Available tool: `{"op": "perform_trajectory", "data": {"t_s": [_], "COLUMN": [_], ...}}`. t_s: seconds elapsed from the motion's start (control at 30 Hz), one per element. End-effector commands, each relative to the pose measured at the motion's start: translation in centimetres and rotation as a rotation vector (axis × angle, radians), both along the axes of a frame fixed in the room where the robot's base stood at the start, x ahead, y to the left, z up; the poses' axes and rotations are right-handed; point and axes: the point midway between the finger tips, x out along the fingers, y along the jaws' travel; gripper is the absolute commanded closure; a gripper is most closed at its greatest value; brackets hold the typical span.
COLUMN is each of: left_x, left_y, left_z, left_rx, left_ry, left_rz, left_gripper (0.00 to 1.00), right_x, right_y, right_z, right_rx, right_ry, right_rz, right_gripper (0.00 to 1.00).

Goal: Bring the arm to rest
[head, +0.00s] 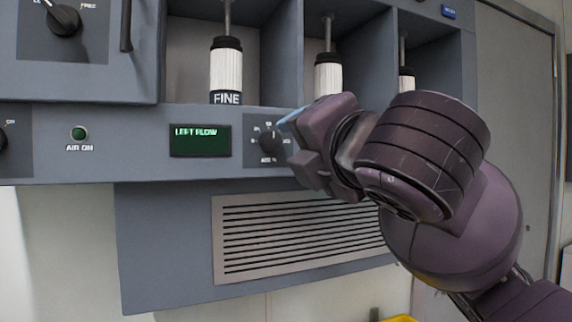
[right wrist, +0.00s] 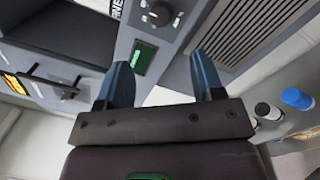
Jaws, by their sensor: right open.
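My right arm comes in from the right in the head view, and its purple-grey wrist covers part of the panel. My right gripper (head: 290,117) is beside the dark selector knob (head: 271,142); only a bit of a blue finger shows there. In the right wrist view the right gripper (right wrist: 163,76) has its two blue fingers spread, with nothing between them. The knob (right wrist: 160,14) shows beyond the fingertips, apart from them in that view. My left gripper is not in view.
The grey cabinet has a green display (head: 200,141) reading "LEFT FLOW", an AIR ON button (head: 79,133) and a slatted vent (head: 290,235). Black-and-white cylinders, one marked FINE (head: 226,70), hang in open bays. A blue-capped thing (right wrist: 297,98) shows at the right of the wrist view.

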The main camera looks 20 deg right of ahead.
Motion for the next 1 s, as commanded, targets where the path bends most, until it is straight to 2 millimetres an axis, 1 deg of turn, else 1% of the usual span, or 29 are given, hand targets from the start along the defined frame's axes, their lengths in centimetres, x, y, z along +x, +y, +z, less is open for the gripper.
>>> {"op": "perform_trajectory", "data": {"t_s": [0.13,0.2,0.27,0.37,0.5,0.57,0.67,0.7,0.87,0.9,0.97,1.0], "left_x": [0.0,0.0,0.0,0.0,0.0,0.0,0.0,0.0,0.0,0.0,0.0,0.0], "left_y": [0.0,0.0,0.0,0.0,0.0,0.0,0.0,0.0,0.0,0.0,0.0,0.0], "left_z": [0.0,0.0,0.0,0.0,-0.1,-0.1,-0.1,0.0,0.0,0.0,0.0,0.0], "left_rx": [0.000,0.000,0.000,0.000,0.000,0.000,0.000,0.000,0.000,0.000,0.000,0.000], "left_ry": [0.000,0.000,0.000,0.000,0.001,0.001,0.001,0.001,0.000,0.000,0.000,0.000], "left_rz": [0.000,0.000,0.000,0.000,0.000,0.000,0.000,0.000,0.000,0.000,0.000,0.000], "left_gripper": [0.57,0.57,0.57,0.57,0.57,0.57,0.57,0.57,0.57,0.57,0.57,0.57], "right_x": [0.1,0.5,1.2,2.9,5.7,6.7,8.2,8.7,10.3,10.5,10.8,10.9], "right_y": [0.0,0.1,0.2,0.3,0.4,0.4,0.3,0.2,-0.3,-0.5,-0.8,-1.0], "right_z": [-0.1,-0.6,-1.5,-3.8,-8.3,-10.3,-13.8,-15.2,-21.3,-22.8,-25.2,-26.8], "right_rx": [0.003,0.015,0.041,0.109,0.246,0.309,0.415,0.457,0.632,0.676,0.743,0.788], "right_ry": [0.003,0.014,0.033,0.081,0.161,0.194,0.249,0.269,0.349,0.368,0.394,0.412], "right_rz": [0.002,0.008,0.019,0.045,0.082,0.094,0.107,0.109,0.107,0.102,0.095,0.088], "right_gripper": [0.39,0.39,0.39,0.39,0.39,0.39,0.39,0.39,0.39,0.39,0.39,0.39]}}
